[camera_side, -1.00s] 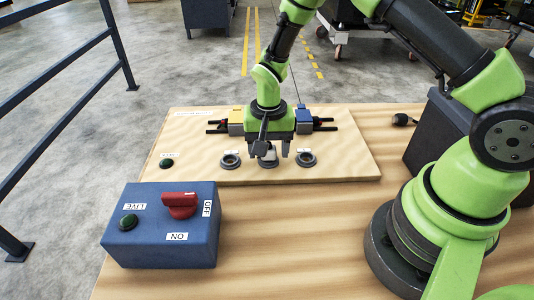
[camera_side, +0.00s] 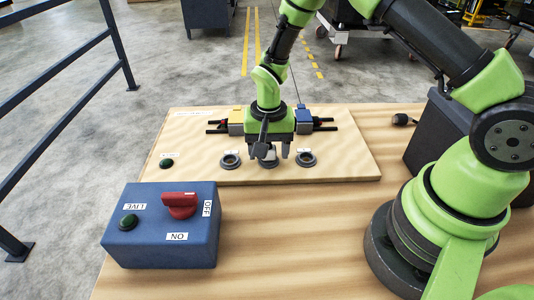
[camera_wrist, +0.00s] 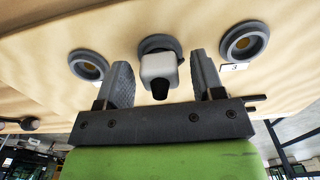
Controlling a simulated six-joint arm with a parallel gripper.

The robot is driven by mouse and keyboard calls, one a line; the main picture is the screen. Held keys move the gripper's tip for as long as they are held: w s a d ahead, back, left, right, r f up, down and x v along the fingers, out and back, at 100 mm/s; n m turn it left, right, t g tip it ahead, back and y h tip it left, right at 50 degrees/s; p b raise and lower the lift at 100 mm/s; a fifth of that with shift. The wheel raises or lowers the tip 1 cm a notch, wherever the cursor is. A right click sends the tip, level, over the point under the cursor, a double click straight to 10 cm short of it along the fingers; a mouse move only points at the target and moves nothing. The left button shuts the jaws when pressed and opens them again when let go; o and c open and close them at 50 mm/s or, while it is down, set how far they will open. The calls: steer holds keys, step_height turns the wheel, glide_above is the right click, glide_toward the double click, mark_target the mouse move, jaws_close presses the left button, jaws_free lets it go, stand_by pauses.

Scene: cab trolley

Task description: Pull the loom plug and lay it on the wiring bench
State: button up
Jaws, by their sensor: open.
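The loom plug is a pale grey block with a black end (camera_wrist: 160,70) in the wrist view. It sits in the middle socket of three on the pale board, and a cable is not clear. My gripper (camera_wrist: 164,76) is open, with one finger on each side of the plug and visible gaps between. In the side view my gripper (camera_side: 273,152) points down over the middle socket and largely hides the plug. The wooden wiring bench (camera_side: 320,225) spreads in front of the board (camera_side: 345,165).
Empty ring sockets stand left (camera_side: 230,160) and right (camera_side: 306,159). A yellow connector (camera_side: 236,122) and a blue one (camera_side: 304,118) with black leads lie behind my gripper. A blue switch box (camera_side: 165,245) has a red knob (camera_side: 180,205) beside OFF.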

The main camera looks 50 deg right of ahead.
jaws_close()
steer(key=shift+r, duration=3)
